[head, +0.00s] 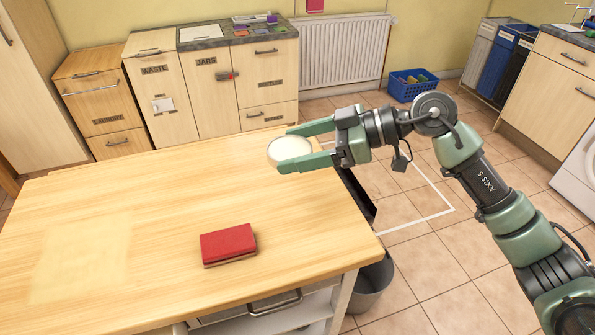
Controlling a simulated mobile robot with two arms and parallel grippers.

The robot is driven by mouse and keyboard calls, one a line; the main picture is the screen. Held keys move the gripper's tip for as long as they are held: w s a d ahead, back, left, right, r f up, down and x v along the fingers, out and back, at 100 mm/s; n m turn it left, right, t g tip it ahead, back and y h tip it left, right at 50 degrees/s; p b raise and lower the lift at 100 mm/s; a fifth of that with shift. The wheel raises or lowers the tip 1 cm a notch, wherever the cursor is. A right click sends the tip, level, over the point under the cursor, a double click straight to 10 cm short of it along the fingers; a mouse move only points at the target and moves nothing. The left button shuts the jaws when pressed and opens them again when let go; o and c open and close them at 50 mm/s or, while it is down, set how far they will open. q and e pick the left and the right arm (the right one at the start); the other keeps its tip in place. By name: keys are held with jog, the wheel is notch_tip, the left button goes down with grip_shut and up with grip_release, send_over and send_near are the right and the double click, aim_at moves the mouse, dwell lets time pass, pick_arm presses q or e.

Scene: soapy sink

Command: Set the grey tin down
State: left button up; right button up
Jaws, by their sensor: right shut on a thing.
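The grey tin (289,151) is round, with a pale, whitish top and a thin grey rim. It is between the fingers of my right gripper (286,149), which is shut on it from its far and near sides. The tin is over the far right corner of the wooden table (140,225). I cannot tell whether its underside touches the tabletop. My right arm reaches in from the right, beyond the table's edge. My left gripper is not in view.
A red block-like thing (228,243) with a darker underside lies near the table's front. The rest of the tabletop is clear. A grey bucket (372,288) stands on the floor by the table's right side. A blue crate (412,86) sits near the radiator (342,50).

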jog(key=shift+r, duration=0.85)
jog(key=shift+s+d+f, duration=0.15)
jog(key=shift+s+f, duration=0.05)
jog(key=shift+s, duration=0.1)
jog(key=s+d+f+m+t, duration=0.2)
jog(key=s+d+f, duration=0.2)
jog(key=d, duration=0.2)
jog(key=s+d+f+m+t+h, duration=0.1)
jog(key=s+d+f+m+t, duration=0.1)
jog(key=d, duration=0.4)
jog(key=s+d+f+m+t+h, duration=0.1)
jog(key=s+d+f+t, duration=0.1)
jog(key=s+d+f, duration=0.3)
jog(key=shift+s+d+f+m, duration=0.35)
jog(key=shift+d+f+m, duration=0.05)
jog(key=shift+d, duration=0.4)
jog(key=shift+a, duration=0.15)
